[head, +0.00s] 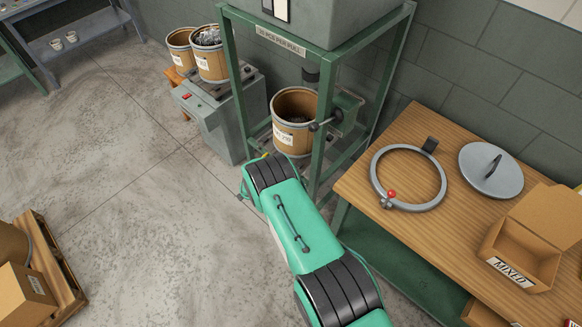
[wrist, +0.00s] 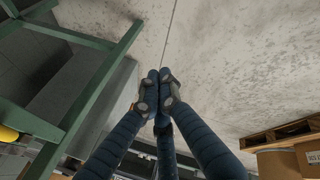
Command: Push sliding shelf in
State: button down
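A brown fibre drum (head: 293,135) stands low inside a green metal stand (head: 232,60). The shelf (head: 343,152) beneath it shows only in part, between the stand's posts; the drum and my arm hide most of it. I cannot tell how far the shelf sticks out. My green arm reaches from the bottom right toward the front of the stand, and its end is hidden behind the arm in the head view. In the wrist view, my gripper (wrist: 158,96) has its dark blue fingers drawn together at the tips, with nothing seen between them. Green stand bars show at left, apart from the fingertips.
A wooden-topped bench (head: 350,185) at right holds a ring clamp (head: 378,180), a lid (head: 490,170) and a box (head: 525,250). A pallet (head: 60,270) lies at lower left. The floor between is clear.

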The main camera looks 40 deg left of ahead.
jog(key=w+d+r+n+t+h+p, duration=0.1)
jog(key=d+r+n+t, duration=0.1)
jog(key=d+r, duration=0.2)
jog(key=w+d+r+n+t+h+p, duration=0.1)
jog(key=d+r, duration=0.4)
jog(key=r, duration=0.6)
jog(key=w+d+r+n+t+h+p, duration=0.1)
jog(key=w+d+r+n+t+h, duration=0.1)
jog(key=r, duration=0.6)
jog(key=w+d+n+t, duration=0.1)
jog(key=d+n+t, duration=0.1)
jog(key=shift+w+d+h, duration=0.25)
jog(key=shift+d+h, duration=0.1)
jog(key=shift+h, duration=0.05)
jog(key=w+r+x, duration=0.2)
jog(key=x, duration=1)
jog(key=shift+w+f+b, duration=0.25)
jog(key=shift+b, duration=0.2)
